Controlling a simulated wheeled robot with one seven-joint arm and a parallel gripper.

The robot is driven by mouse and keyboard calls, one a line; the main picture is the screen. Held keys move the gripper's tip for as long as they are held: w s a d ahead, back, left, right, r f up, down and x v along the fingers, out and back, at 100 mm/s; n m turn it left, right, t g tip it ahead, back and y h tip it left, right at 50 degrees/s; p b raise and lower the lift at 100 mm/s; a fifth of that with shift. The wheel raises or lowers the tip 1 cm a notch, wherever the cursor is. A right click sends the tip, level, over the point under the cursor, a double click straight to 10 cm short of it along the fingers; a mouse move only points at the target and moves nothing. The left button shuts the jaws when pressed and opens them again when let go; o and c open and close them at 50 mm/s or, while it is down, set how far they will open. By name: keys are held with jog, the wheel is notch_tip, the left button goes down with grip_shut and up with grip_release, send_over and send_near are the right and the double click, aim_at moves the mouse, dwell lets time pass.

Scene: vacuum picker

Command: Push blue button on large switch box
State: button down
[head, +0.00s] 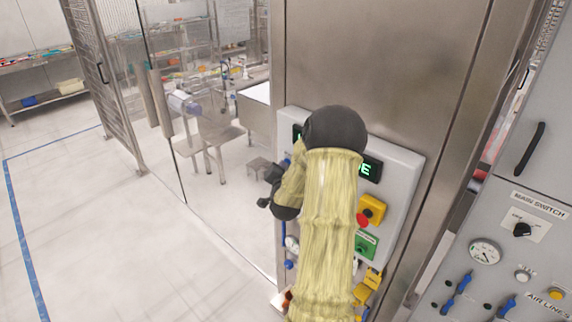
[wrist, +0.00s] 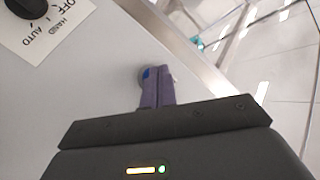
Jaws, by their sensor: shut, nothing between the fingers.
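The large switch box (head: 405,165) is a light grey panel on the steel column in the head view. It carries a green-lit display (head: 371,168), a red and yellow stop button (head: 371,209) and a green plate (head: 365,244). My arm covers its middle and left part. In the wrist view the box face (wrist: 90,80) fills the left. The blue button (wrist: 147,73) shows as a small blue patch in a grey ring, mostly hidden by my fingertips. My gripper (wrist: 158,82) is shut and empty, its purple fingers at the button; I cannot tell whether they touch it.
A black rotary switch (wrist: 28,6) marked OFF, HAND and AUTO is at the wrist view's upper left. In the head view, a control cabinet (head: 500,215) stands on the right and a glass enclosure on the left. The floor (head: 90,220) at the left is clear.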

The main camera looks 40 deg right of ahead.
jog(key=shift+s+a+b, duration=0.1)
jog(key=shift+a+b, duration=0.35)
jog(key=shift+a, duration=0.3)
jog(key=shift+s+a+b, duration=0.2)
jog(key=shift+a+b, duration=0.8)
jog(key=shift+a, duration=1.45)
